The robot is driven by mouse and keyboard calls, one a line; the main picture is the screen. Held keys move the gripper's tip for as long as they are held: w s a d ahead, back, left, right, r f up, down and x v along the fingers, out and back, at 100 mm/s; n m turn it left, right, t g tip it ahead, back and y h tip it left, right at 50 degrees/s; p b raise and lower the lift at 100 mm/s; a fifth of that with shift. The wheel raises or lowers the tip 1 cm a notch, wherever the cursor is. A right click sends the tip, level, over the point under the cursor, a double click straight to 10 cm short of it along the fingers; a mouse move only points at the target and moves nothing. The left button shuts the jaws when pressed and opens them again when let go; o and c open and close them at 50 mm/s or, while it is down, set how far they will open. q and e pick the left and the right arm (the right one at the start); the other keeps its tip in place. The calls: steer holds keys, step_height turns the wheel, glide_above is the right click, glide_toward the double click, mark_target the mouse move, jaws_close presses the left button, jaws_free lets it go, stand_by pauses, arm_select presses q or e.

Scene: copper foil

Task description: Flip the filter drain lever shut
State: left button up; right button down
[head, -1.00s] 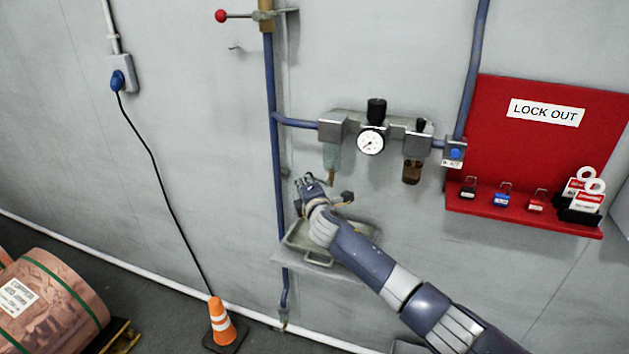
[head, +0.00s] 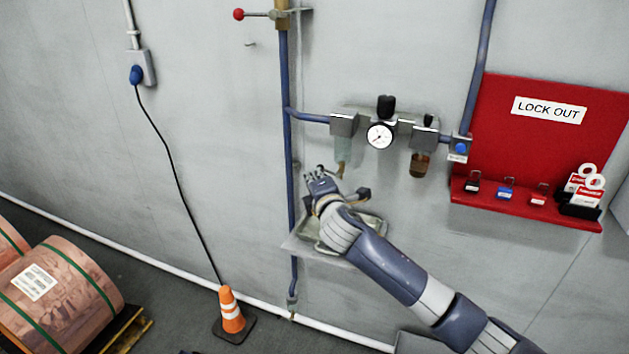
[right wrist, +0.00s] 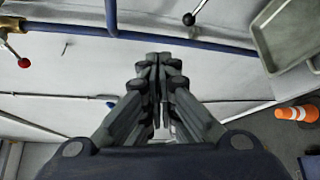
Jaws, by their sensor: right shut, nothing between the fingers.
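The filter bowl (head: 343,149) hangs clear and pale under the left block of the air unit, with a brassy drain fitting (head: 340,170) at its bottom. My right gripper (head: 320,174) is just below and left of that fitting, its fingers shut and empty. In the right wrist view the shut fingers (right wrist: 160,60) point toward the wall. A short metal lever with a black ball knob (right wrist: 189,19) shows beyond them, slightly to the right and apart from them. Its exact angle against the drain is hard to tell. My left gripper is not in view.
A metal tray (head: 373,224) sits on a wall shelf below the gripper. Blue pipe (head: 285,130) runs down left of it. A gauge (head: 380,135) and a brown bowl (head: 420,165) are to the right. A red lockout board (head: 545,150) is farther right.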

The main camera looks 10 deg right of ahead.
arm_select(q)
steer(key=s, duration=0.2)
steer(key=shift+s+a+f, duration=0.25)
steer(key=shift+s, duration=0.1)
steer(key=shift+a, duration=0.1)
